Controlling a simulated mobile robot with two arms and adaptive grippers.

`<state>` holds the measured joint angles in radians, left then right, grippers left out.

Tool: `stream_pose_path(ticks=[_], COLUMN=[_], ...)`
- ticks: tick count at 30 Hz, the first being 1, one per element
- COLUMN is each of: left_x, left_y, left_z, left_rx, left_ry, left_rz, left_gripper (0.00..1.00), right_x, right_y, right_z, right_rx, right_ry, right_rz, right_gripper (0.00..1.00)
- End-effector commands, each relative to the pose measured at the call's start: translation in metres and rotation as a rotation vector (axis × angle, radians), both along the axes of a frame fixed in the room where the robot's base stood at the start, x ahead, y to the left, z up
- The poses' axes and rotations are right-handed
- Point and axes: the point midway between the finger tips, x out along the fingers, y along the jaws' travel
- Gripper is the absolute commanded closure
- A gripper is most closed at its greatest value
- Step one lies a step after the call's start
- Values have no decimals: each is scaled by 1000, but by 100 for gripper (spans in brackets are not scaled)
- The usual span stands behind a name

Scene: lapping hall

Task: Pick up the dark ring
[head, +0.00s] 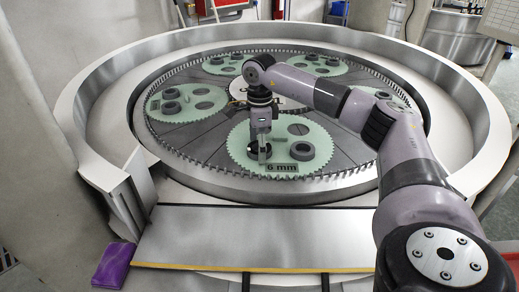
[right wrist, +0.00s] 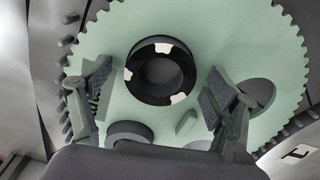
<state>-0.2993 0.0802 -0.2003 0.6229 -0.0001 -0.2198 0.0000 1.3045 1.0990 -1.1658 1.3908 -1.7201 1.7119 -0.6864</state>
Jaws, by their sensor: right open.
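The dark ring (right wrist: 134,78), black with pale patches on its face, lies on a green toothed disc (right wrist: 200,35) in the right wrist view. In the head view the dark ring (head: 254,149) is partly hidden by my right gripper (head: 263,155), which points down over the front disc. The right gripper's fingers (right wrist: 161,78) are spread, one on each side of the ring in the picture, and nothing is held. I cannot tell whether they are down at the ring's height. My left gripper is not in view.
Several more green discs with rings lie around the machine. A raised metal rim (head: 90,150) surrounds it. A purple block (head: 114,265) lies at the front left.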

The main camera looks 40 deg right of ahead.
Motion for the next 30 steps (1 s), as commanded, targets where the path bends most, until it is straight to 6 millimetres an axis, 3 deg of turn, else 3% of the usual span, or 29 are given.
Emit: stream_pose_path(ticks=[27,30], left_x=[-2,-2], left_y=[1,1], left_z=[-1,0], left_rx=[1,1], left_ry=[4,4], left_rz=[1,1], left_gripper=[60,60], right_x=[0,0], right_y=[0,0], right_z=[1,1], right_rx=[1,0], right_ry=[-1,-1], right_rz=[1,1], right_gripper=[76,76])
